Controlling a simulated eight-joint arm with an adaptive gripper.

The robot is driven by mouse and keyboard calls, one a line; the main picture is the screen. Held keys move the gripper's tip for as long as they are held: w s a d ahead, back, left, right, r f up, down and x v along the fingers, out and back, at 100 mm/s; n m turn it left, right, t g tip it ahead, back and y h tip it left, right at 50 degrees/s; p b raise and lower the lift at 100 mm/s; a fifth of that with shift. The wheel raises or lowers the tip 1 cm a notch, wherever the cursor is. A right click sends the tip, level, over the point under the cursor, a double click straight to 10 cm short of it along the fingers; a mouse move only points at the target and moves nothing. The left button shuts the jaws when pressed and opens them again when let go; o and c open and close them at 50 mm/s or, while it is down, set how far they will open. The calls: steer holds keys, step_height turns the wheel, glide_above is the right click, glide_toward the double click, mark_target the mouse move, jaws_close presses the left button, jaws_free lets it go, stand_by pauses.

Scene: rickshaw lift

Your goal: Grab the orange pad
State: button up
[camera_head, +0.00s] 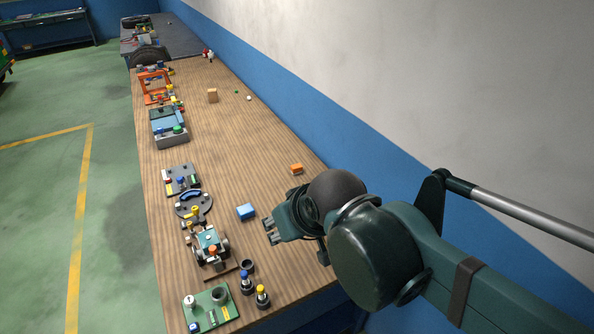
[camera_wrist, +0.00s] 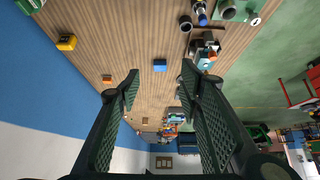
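The orange pad (camera_head: 296,169) is a small orange block lying on the wooden table near the wall side, beyond my gripper in the head view. It also shows small in the wrist view (camera_wrist: 107,78), left of the fingers. My gripper (camera_head: 271,231) hangs above the table near its wall-side edge, apart from the pad. In the wrist view my gripper (camera_wrist: 159,76) has its two fingers spread with nothing between them. A blue block (camera_head: 246,212) lies on the table left of the gripper; in the wrist view it shows just beyond the fingertips (camera_wrist: 160,65).
A yellow block (camera_wrist: 66,42) lies near the table edge. A toy-like vehicle (camera_head: 211,248), a green board (camera_head: 208,309) and small bottles (camera_head: 262,297) stand along the left and front. A tan box (camera_head: 212,96) stands farther back. The mid-table is mostly clear; a wall (camera_head: 330,150) bounds the right.

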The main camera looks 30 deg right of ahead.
steer(key=shift+w+r, duration=0.1)
stand_by(0.3)
steer(key=w+d+r+n+g, duration=0.1)
steer(key=w+d+r+n, duration=0.1)
steer(key=w, duration=0.4)
steer(key=w+d+r+n+g, duration=0.1)
steer(key=w+d+r+n, duration=0.15)
steer(key=w, duration=0.45)
steer(key=n+g+p, duration=0.2)
steer(key=n+g, duration=0.3)
steer(key=n, duration=0.8)
glide_above(299, 166)
steer(key=shift+m, duration=0.25)
steer(key=f, duration=2.4)
steer(key=shift+a+f, duration=0.25)
steer(key=shift+a, duration=0.1)
steer(key=shift+w+d+f, duration=0.15)
steer(key=shift+d+f, duration=0.1)
steer(key=shift+f, duration=0.2)
steer(key=shift+f, duration=0.15)
